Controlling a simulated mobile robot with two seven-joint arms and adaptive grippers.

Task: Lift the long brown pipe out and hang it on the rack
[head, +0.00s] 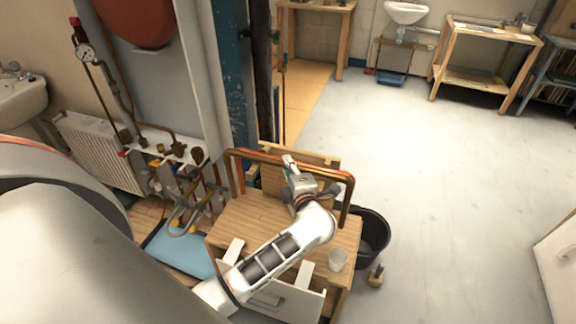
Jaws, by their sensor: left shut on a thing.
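The long brown pipe (256,154) is bent down at both ends, like a wide staple. It spans over the wooden top of a small cabinet. My left gripper (289,163) is shut on the pipe near the middle of its long top run. The left end of the pipe hangs down at the cabinet's back left; the right end (346,207) hangs down near the cabinet's right side. I cannot tell whether the ends touch anything. The rack cannot be made out clearly. My right gripper is not in view.
The cabinet (236,215) has an open drawer (285,303) and a clear cup (337,260) on top. A black bucket (375,232) stands to its right. Pipework and a gauge (86,52) are at left.

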